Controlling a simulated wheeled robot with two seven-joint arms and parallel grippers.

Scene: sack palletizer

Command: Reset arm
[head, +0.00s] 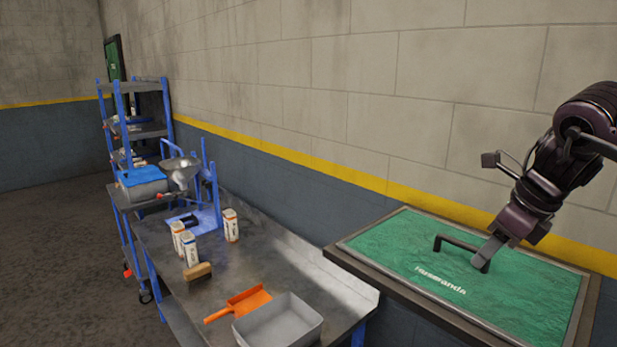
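My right arm comes in from the right edge. Its gripper (486,254) is at a dark handle (457,243) that stands on a green panel (385,243) with a dark frame and white lettering. The fingers overlap the right end of the handle. I cannot tell whether they are closed on it or only beside it. My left gripper is not in view.
A metal table (240,262) to the left holds several small cartons (231,225), a brown block (198,271), an orange dustpan (240,303) and a grey bin (278,322). A blue-posted shelf rack (140,105) stands behind. The floor at left is clear.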

